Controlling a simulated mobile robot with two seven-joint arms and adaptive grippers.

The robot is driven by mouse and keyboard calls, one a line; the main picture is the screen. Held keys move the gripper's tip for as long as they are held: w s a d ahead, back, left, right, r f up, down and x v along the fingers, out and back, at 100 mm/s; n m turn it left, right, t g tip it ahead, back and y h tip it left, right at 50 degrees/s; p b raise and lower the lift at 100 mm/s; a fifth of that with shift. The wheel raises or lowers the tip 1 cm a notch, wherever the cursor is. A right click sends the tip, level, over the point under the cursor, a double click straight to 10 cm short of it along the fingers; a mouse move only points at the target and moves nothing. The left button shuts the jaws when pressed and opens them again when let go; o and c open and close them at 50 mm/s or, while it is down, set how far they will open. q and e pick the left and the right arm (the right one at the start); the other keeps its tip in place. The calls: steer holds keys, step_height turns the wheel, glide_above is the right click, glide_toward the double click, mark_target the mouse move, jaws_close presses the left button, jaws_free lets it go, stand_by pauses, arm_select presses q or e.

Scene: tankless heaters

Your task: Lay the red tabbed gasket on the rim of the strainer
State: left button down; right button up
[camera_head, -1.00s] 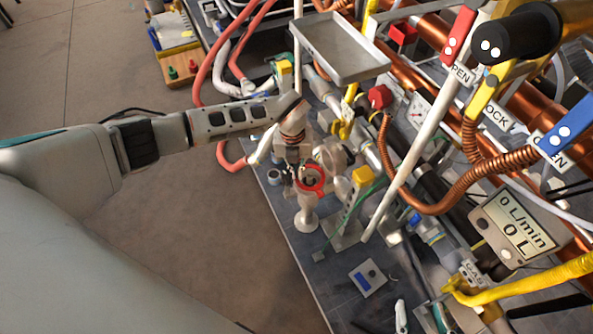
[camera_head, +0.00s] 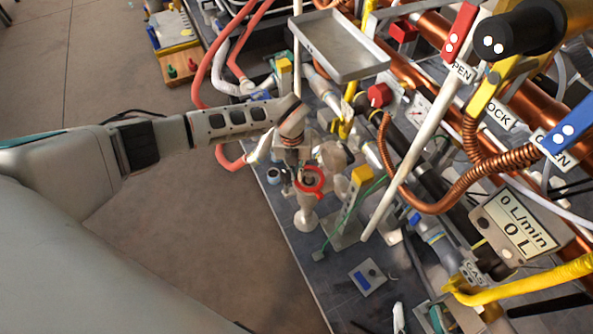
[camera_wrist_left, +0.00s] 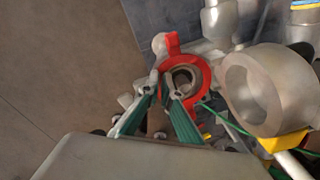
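The red tabbed gasket (camera_head: 320,188) is at the mouth of the pale strainer (camera_head: 306,216), which stands upright on the dark bench. In the left wrist view the gasket (camera_wrist_left: 204,78) is a red ring with one tab pointing up, and the grey strainer opening (camera_wrist_left: 184,78) shows through its hole. Whether the ring touches the rim all round cannot be seen. My left gripper (camera_head: 298,177) is beside the ring. In the wrist view its green-padded fingertips (camera_wrist_left: 161,91) are close together on the near left edge of the gasket. My right gripper is not in view.
A large grey round fitting (camera_wrist_left: 252,90) stands close right of the gasket. A yellow-topped stand (camera_head: 350,205) with a green wire is near the strainer. Copper pipes, hoses and a grey tray (camera_head: 340,47) crowd the back. The bench's front edge is near the strainer.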

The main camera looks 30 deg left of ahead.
arm_select(q)
steer(key=shift+f, duration=0.4)
steer(key=c, duration=2.2)
jaws_free()
steer(key=shift+s, duration=0.1)
steer(key=r, duration=1.2)
steer(key=shift+a, duration=0.35)
